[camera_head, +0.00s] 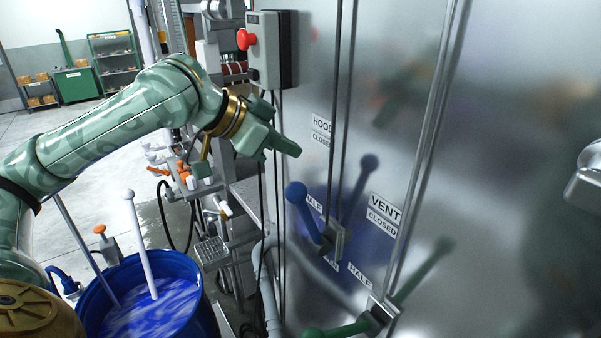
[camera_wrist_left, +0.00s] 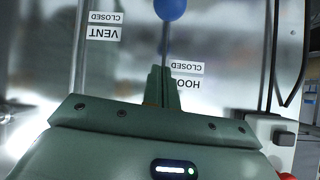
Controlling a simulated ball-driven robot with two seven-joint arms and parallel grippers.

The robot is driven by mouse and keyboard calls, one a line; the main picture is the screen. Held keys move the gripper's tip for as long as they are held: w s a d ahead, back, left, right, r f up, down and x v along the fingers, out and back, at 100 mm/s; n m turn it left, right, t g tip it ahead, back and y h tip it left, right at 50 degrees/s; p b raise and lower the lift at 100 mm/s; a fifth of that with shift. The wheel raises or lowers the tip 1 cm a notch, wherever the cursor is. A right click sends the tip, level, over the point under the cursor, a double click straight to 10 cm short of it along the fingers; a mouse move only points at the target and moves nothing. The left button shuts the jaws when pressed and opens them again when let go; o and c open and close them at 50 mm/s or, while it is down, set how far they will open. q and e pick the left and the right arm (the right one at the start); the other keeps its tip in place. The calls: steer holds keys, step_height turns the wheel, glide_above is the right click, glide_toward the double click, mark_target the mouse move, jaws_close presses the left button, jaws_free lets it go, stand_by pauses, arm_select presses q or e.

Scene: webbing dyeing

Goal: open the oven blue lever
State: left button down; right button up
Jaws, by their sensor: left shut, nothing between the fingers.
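The blue lever (camera_head: 297,193) has a blue ball on a rod. The rod slopes from its mount on the shiny metal oven panel up and left to the ball. My left gripper (camera_head: 295,151) is shut and empty. It sits above the ball, in front of the panel, apart from the lever. In the left wrist view the shut fingers (camera_wrist_left: 162,88) point toward the panel, and a blue ball (camera_wrist_left: 170,8) shows at the top edge, beyond the fingertips. My right gripper is not in view.
A green lever (camera_head: 335,329) sits lower on the panel, beside HALF labels. HOOD (camera_head: 321,123) and VENT (camera_head: 385,209) labels read CLOSED. A control box with a red button (camera_head: 244,39) is above. A blue drum (camera_head: 205,310) of dye stands at lower left.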

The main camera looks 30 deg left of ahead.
mark_target(301, 183)
arm_select(q)
steer(key=w+f, duration=0.1)
steer(key=f, duration=0.1)
steer(key=w+d+f+p, duration=0.1)
steer(key=f, duration=0.1)
steer(key=w+f, duration=0.1)
steer(key=f, duration=0.1)
steer(key=shift+w+d+f, duration=0.3)
steer(key=shift+w+d, duration=0.05)
steer(key=shift+s+a+f, duration=0.15)
steer(key=shift+s+a, duration=0.1)
steer(key=shift+s, duration=0.35)
steer(key=shift+w, duration=0.1)
steer(key=shift+w, duration=0.15)
